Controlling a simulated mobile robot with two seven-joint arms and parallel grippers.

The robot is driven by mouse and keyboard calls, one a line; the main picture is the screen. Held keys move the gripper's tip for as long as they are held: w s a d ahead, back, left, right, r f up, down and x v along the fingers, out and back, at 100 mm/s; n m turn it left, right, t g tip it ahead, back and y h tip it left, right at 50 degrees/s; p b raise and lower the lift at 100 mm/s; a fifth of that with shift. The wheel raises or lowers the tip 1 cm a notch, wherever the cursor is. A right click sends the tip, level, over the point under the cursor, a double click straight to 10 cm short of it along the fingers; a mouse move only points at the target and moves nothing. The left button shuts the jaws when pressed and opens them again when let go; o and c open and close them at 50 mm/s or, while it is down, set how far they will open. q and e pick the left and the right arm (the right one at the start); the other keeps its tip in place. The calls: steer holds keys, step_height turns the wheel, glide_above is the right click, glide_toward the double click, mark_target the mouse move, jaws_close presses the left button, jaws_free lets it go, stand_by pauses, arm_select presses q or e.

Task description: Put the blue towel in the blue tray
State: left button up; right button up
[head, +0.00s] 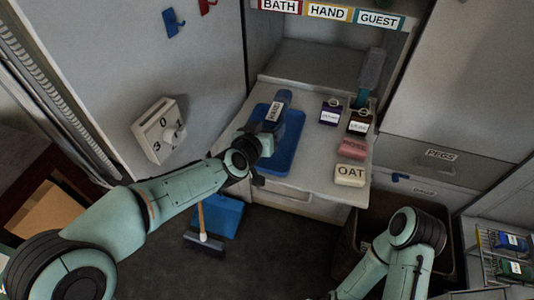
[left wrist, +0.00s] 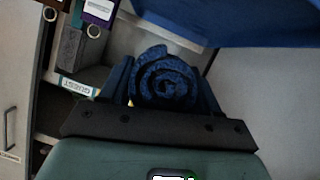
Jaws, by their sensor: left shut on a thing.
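The blue towel (head: 281,101) is rolled up and bears a white label reading HAND. My left gripper (head: 265,134) is shut on it. In the left wrist view the spiral end of the towel (left wrist: 165,82) shows between the two dark fingers (left wrist: 163,95). The blue tray (head: 289,152) lies on the grey counter, and the towel overlaps its far part in the head view. I cannot tell if the towel touches the tray. A blue surface, likely the tray (left wrist: 245,25), shows at the top of the left wrist view. My right gripper is out of view.
Right of the tray stand labelled tins (head: 331,112), a pink bar (head: 352,148) and a cream OAT bar (head: 349,174). A brush (head: 204,240) and blue dustpan (head: 222,213) are on the floor below.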

arm_select(q)
step_height(320, 180, down, 2)
steer(key=shift+f+b, duration=0.2)
steer(key=shift+b, duration=0.25)
step_height(320, 180, down, 4)
steer(key=shift+r+b, duration=0.15)
steer(key=shift+b, duration=0.95)
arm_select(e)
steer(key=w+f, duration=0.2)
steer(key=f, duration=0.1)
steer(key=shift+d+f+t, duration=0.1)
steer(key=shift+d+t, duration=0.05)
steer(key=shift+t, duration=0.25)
arm_select(q)
steer(key=o, duration=1.1)
steer(key=shift+f, duration=0.2)
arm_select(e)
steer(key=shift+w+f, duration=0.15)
